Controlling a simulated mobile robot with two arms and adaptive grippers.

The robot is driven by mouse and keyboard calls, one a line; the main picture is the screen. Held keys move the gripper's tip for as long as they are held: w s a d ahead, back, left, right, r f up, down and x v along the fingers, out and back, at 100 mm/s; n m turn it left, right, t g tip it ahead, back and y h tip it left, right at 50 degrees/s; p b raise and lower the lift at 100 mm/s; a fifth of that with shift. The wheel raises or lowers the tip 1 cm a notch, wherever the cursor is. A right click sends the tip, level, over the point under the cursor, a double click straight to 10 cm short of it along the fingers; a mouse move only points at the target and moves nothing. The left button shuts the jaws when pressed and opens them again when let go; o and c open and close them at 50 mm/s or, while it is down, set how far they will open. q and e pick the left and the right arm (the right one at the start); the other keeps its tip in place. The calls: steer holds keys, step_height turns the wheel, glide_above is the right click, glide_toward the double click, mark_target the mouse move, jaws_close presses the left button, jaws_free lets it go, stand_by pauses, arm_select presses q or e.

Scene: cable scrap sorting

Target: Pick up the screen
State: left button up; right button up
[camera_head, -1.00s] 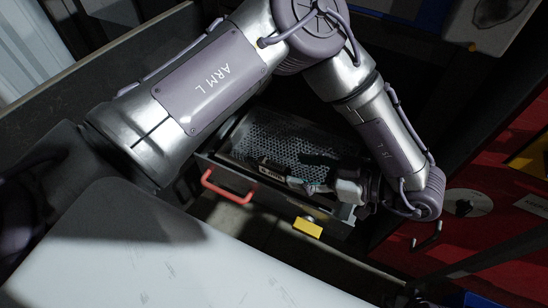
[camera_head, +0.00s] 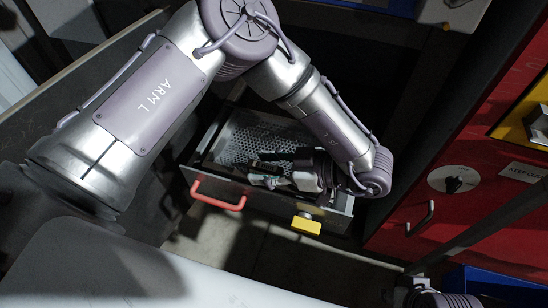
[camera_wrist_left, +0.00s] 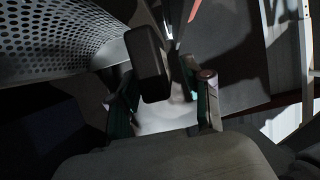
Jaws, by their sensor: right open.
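The screen (camera_head: 255,137) is a grey perforated metal sheet inside an open drawer; in the left wrist view its curved, holed surface (camera_wrist_left: 55,35) fills the upper left. My left gripper (camera_head: 268,175) is over the drawer's front part, pointing left along the screen's near side. In the left wrist view its two green-padded fingers (camera_wrist_left: 165,100) stand apart, with a dark rounded block (camera_wrist_left: 150,63) in front of the gap. I cannot tell whether they touch it. My right gripper (camera_head: 408,290) shows only partly at the bottom right, away from the drawer.
The drawer has a red handle (camera_head: 218,195) and a yellow tag (camera_head: 306,224) on its front. A pale tabletop (camera_head: 130,265) lies at the lower left. A red cabinet (camera_head: 470,150) with a dial stands at the right. A blue bin (camera_head: 500,287) is at the lower right.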

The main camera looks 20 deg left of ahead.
arm_select(q)
jaws_close()
steer(key=shift+r, duration=0.2)
stand_by(0.3)
